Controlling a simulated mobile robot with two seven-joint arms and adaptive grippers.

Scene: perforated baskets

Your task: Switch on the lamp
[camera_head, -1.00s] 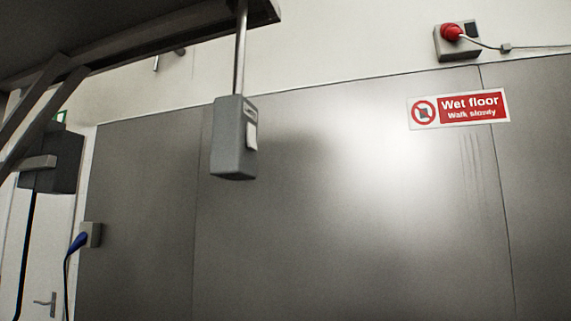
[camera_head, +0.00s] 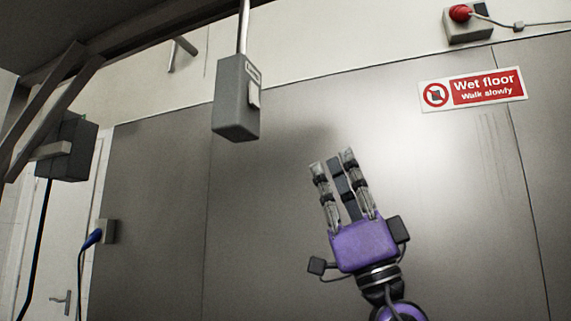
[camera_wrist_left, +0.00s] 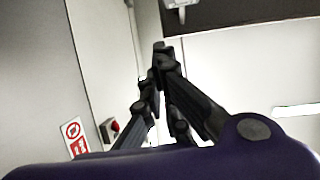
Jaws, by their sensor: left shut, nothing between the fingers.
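A grey switch box (camera_head: 236,105) with a white rocker (camera_head: 254,96) on its right side hangs from a metal rod, upper left of centre in the head view. Which way the rocker is set is too small to tell. My left gripper (camera_head: 333,160) points up, below and to the right of the box, apart from it. Its fingers are shut and empty; they also show in the left wrist view (camera_wrist_left: 160,50). No lamp is clearly visible. My right gripper is out of view.
A dark beam (camera_head: 130,38) runs overhead at upper left. A blue plug (camera_head: 93,238) is at the left. Open space lies between gripper and box.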

